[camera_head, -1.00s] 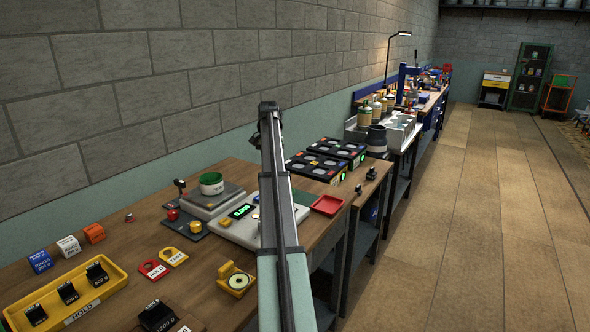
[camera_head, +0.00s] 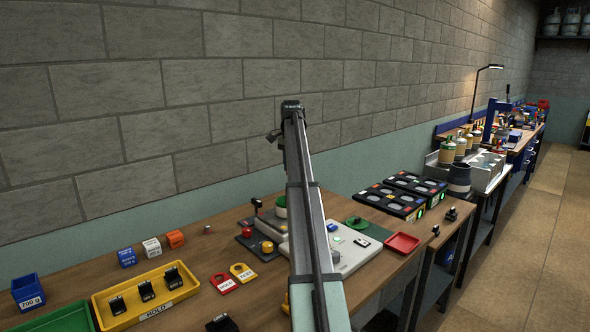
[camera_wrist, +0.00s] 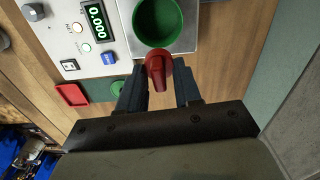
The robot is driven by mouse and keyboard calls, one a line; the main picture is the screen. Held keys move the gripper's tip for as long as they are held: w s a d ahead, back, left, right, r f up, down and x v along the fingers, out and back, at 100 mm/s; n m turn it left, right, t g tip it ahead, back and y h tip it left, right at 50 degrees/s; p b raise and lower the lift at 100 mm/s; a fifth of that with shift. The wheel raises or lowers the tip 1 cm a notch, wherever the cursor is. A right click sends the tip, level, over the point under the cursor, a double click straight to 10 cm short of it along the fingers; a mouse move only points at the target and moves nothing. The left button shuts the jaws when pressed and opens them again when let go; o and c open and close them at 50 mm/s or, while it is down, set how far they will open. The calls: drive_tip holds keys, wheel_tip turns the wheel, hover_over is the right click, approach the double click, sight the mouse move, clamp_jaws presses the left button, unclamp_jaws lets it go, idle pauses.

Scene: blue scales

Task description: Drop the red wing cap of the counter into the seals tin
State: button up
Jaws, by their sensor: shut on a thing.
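The red wing cap (camera_wrist: 158,70) is between the fingers of my gripper (camera_wrist: 159,84) in the wrist view; the gripper is shut on it. Just beyond the cap is an open, round green tin (camera_wrist: 158,22), seemingly empty, on a pale metal plate. The cap overlaps the tin's near rim in the picture; its height above the rim is unclear. In the head view the tin (camera_head: 280,206) is partly behind my arm, and my gripper and the cap are hidden. No label on the tin is readable.
A white panel with a 0.000 display (camera_wrist: 97,20) and buttons is beside the tin. A green disc (camera_head: 357,223) and a red tray (camera_head: 402,243) lie to its right in the head view. A yellow tray (camera_head: 190,287) with black weights is at the left front.

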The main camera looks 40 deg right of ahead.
drive_tip(key=shift+s+f+m, duration=0.1)
drive_tip(key=shift+f+m, duration=0.05)
drive_tip(key=shift+m, duration=0.25)
wheel_tip(320, 180, down, 6)
drive_tip(key=shift+r, duration=0.1)
idle(0.4)
drive_tip(key=o, duration=1.1)
wheel_tip(320, 180, up, 12)
drive_tip(key=shift+r, duration=0.1)
idle(0.5)
